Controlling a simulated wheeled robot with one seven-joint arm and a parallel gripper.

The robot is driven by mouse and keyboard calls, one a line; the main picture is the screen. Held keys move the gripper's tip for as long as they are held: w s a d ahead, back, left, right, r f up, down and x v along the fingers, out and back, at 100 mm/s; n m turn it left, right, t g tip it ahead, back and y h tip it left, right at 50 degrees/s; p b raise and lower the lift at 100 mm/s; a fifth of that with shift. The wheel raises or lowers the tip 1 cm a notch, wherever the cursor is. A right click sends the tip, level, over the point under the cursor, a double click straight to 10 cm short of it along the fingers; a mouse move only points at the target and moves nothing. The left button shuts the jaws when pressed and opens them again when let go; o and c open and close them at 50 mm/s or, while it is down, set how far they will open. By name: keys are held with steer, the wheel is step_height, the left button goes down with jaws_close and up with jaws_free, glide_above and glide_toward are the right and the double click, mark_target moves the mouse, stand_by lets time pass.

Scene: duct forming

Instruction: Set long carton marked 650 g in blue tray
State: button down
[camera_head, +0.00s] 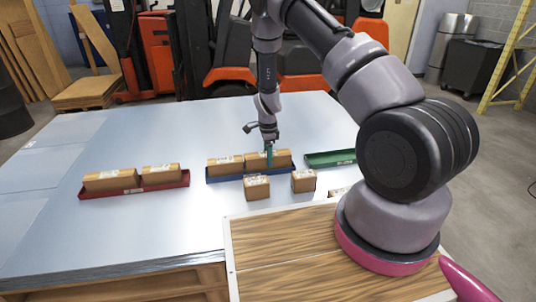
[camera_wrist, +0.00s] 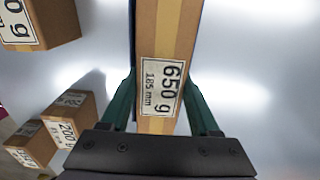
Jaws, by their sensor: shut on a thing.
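The long brown carton (camera_wrist: 165,40) has a label reading 650 g and 185 mm. My gripper (camera_wrist: 158,105) is shut on it, with a green finger on each side. In the head view my gripper (camera_head: 269,157) points down onto a brown carton (camera_head: 284,157) at the right part of the blue tray (camera_head: 226,178). I cannot tell whether that carton rests in the tray or hangs just above it. Another brown carton (camera_head: 225,165) sits in the left part of the blue tray.
A red tray (camera_head: 150,186) with two cartons lies to the left. A green tray (camera_head: 330,158) lies to the right, partly behind my arm. Loose cartons stand in front of the blue tray, at left (camera_head: 257,188) and right (camera_head: 303,181). A 200 g carton (camera_wrist: 70,117) shows in the wrist view.

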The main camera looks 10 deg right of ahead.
stand_by(0.4)
steer(key=shift+c, duration=0.2)
jaws_free()
